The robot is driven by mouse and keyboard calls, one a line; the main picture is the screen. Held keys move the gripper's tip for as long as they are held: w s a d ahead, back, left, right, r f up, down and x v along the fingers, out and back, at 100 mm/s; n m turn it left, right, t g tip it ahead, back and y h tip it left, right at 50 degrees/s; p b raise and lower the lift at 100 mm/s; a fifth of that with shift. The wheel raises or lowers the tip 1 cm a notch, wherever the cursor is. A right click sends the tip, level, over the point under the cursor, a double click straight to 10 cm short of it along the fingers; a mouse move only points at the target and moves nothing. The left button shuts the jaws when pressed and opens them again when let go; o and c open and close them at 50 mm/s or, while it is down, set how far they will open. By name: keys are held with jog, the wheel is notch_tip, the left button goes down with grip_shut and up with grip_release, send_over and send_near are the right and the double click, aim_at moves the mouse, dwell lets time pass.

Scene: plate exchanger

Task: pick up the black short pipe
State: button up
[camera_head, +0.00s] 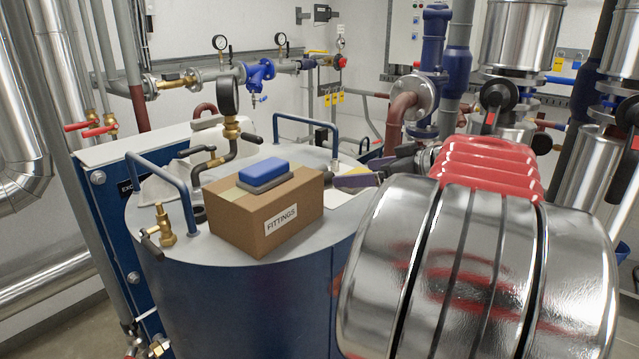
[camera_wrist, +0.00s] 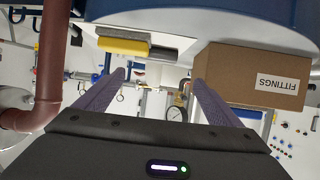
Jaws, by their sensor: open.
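A short dark cylinder (camera_wrist: 164,54), which looks like the black short pipe, is near the top of the wrist view, between a yellow block with a dark underside (camera_wrist: 122,46) and the cardboard box (camera_wrist: 255,78). In the head view only a small dark part (camera_head: 328,178) shows at the box's right edge. My gripper (camera_wrist: 158,80) is open, and nothing shows between its purple-grey fingers. The cylinder lies beyond the fingertips in the wrist view; whether they touch it cannot be told. In the head view my gripper (camera_head: 360,182) is right of the box, partly hidden by my arm.
The box (camera_head: 262,212), labelled FITTINGS, stands on the blue tank's grey top, with a blue and grey block (camera_head: 264,174) on it. Blue handrails (camera_head: 190,195), a brass valve (camera_head: 164,226) and a gauge pipe (camera_head: 230,125) rise around it. Pipes fill the back.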

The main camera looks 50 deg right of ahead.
jog(key=x, duration=0.7)
jog(key=shift+w+f, duration=0.15)
jog(key=shift+w, duration=0.1)
jog(key=shift+f+x, duration=0.2)
jog(key=shift+x, duration=1.1)
jog(key=shift+f+x, duration=0.2)
jog(key=shift+x, duration=1.1)
jog(key=shift+s, duration=0.15)
jog(key=shift+c, duration=0.3)
jog(key=c, duration=1.6)
jog(key=shift+r, duration=0.1)
notch_tip(320, 180, up, 10)
jog(key=shift+d+r, duration=0.1)
jog(key=shift+r, duration=0.15)
